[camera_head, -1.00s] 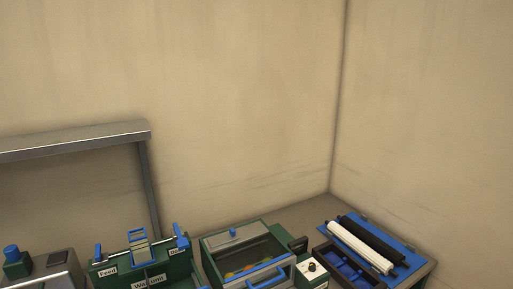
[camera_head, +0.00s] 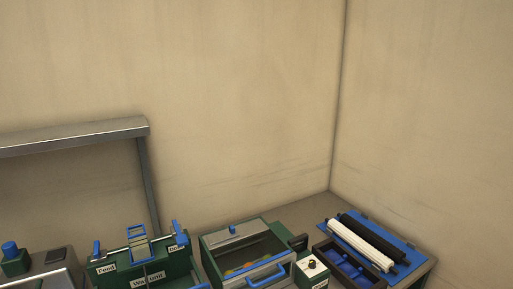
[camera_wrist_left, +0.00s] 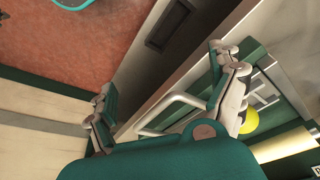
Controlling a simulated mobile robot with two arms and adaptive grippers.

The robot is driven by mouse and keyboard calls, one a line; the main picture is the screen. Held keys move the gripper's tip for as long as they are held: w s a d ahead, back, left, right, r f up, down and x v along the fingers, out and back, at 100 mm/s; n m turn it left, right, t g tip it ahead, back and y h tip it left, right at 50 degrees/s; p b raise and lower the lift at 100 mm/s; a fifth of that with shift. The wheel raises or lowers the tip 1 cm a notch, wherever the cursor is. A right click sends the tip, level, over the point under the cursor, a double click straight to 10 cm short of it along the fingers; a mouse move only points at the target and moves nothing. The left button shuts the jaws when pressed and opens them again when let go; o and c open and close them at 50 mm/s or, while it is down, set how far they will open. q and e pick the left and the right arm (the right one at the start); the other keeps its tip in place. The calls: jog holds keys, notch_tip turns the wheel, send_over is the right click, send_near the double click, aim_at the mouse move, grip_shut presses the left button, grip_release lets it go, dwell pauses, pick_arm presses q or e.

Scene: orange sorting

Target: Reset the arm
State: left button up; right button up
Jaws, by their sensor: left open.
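My left gripper (camera_wrist_left: 165,95) shows in the left wrist view, with its two fingers spread wide apart. It is open, with nothing held between the fingers. A pale bar-shaped handle (camera_wrist_left: 180,98) shows behind the gap between the fingers; I cannot tell whether a finger touches it. A yellow round thing (camera_wrist_left: 251,120) is partly hidden behind the right-hand finger. Neither arm shows in the head view, and my right gripper is not in view.
In the head view, a green unit with blue handles (camera_head: 150,268), a glass-lidded green box (camera_head: 215,248) and a blue tray with white and black rollers (camera_head: 400,243) line the bottom edge. A grey metal frame (camera_head: 75,137) stands behind at left. Reddish floor (camera_wrist_left: 90,40) shows in the wrist view.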

pick_arm(q)
jog(key=s+a+f+g+b, duration=0.1)
jog(key=s+f+b, duration=0.3)
jog(key=f, duration=1.4)
jog(key=s+f+g+b, duration=0.15)
jog(key=s+f, duration=0.45)
jog(key=f, duration=1.1)
jog(key=s+a+f+b, duration=0.2)
jog(key=s+f, duration=0.6)
jog(key=s, duration=0.1)
jog(key=shift+s+f+b, duration=0.2)
jog(key=shift+s+b, duration=0.15)
